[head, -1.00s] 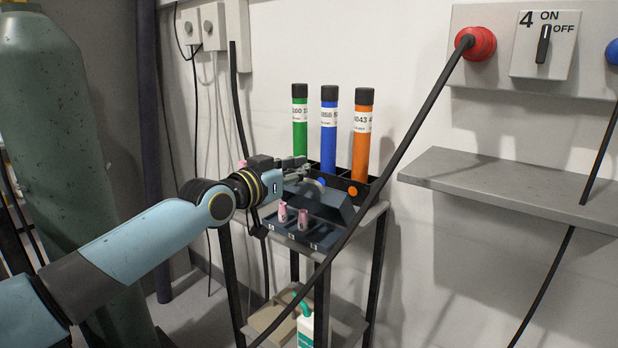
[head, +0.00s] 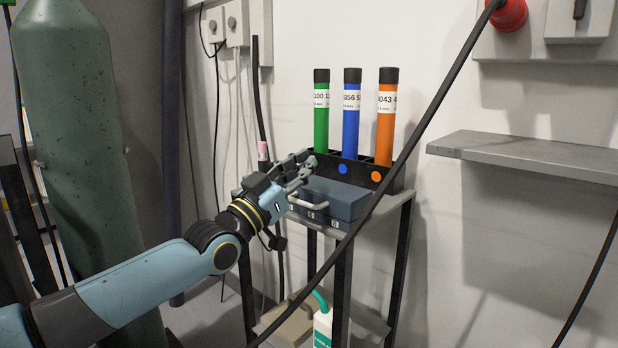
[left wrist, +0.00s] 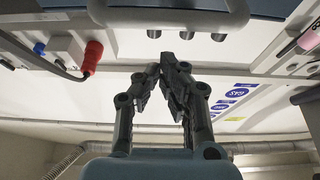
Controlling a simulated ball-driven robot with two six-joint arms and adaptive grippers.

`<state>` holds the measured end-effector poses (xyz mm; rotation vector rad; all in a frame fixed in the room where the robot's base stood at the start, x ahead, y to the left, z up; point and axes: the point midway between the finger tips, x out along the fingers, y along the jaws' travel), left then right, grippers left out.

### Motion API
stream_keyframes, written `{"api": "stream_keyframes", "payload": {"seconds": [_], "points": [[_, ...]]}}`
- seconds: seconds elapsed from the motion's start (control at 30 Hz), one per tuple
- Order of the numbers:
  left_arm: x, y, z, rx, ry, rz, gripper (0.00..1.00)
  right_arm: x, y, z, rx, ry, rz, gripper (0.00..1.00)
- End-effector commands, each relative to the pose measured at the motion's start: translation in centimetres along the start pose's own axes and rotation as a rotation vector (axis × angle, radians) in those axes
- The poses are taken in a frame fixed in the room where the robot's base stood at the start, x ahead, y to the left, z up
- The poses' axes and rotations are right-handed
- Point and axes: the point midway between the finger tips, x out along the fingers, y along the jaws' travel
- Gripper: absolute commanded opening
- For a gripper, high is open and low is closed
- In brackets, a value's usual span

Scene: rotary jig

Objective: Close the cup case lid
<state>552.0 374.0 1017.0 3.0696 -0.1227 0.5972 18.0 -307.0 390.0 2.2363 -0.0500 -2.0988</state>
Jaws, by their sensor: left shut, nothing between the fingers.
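The cup case (head: 345,204) is a dark blue-grey box on top of a small cart. Its lid (head: 338,193) lies down over the box, with the pale handle (head: 308,204) at the front left. No cups show inside it. I cannot tell whether the lid is fully seated. My left gripper (head: 305,168) is above the back left part of the lid, with its fingers shut and empty. I cannot tell whether it touches the lid. The shut fingers also show in the left wrist view (left wrist: 167,72). My right gripper is not in view.
A black rack (head: 398,183) behind the case holds green (head: 321,118), blue (head: 351,122) and orange (head: 385,125) tubes. A black cable (head: 420,125) crosses in front of the cart's right side. A grey wall shelf (head: 530,151) is at right, a green cylinder (head: 80,160) at left.

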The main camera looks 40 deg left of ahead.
Motion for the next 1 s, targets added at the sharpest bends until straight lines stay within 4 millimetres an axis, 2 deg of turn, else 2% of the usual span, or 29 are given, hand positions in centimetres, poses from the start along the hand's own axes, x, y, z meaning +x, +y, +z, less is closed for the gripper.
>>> {"api": "stream_keyframes", "payload": {"seconds": [0.03,0.1,0.3,0.4,0.6,1.0], "points": [[-1.0,0.0,1.6,-0.001,0.033,-0.001,0.00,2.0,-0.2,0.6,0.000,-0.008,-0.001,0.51],[-1.8,0.0,2.2,-0.001,0.097,-0.001,0.00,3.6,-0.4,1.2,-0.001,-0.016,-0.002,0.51],[-3.6,0.0,3.3,-0.002,0.262,-0.002,0.00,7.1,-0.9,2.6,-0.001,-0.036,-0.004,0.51],[-4.1,0.0,3.7,0.000,0.331,-0.003,0.00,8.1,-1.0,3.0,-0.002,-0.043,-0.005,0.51],[-4.9,0.0,4.2,0.001,0.368,0.000,0.00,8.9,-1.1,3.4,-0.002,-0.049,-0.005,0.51],[-5.4,0.0,4.7,0.001,0.366,-0.001,0.00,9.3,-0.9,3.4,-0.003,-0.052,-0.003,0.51]]}}
